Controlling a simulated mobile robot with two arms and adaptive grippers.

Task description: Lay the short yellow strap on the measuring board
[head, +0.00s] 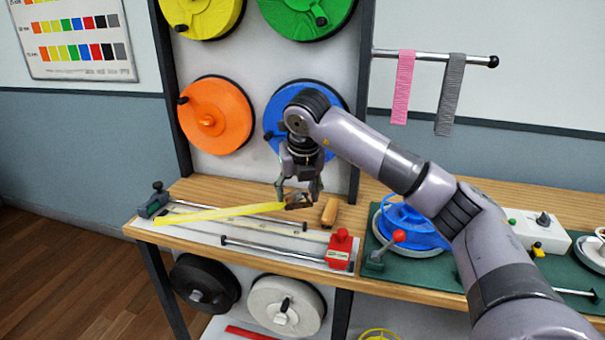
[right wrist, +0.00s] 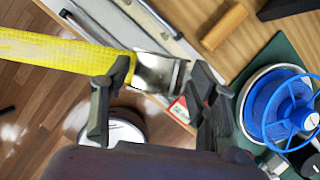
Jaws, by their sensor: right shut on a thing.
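The yellow strap (head: 215,213) stretches out to the left from my right gripper (head: 298,195), over the pale measuring board (head: 205,235). In the right wrist view the strap (right wrist: 60,50) ends in a metal end piece (right wrist: 158,72) between the fingers of my right gripper (right wrist: 155,95), which is shut on it. The gripper is over the back right part of the board. I cannot tell whether the strap touches the board. A dark green-grey block (head: 153,203) stands at the board's left end and a red block (head: 339,250) at its right end. My left gripper is not in view.
A wooden handle or block (head: 329,212) lies just right of the gripper. A blue reel (head: 410,225) stands on a green mat to the right. Large coloured reels, such as the orange one (head: 214,115), hang on the rack behind. Pink (head: 402,88) and grey (head: 449,95) straps hang from a rail.

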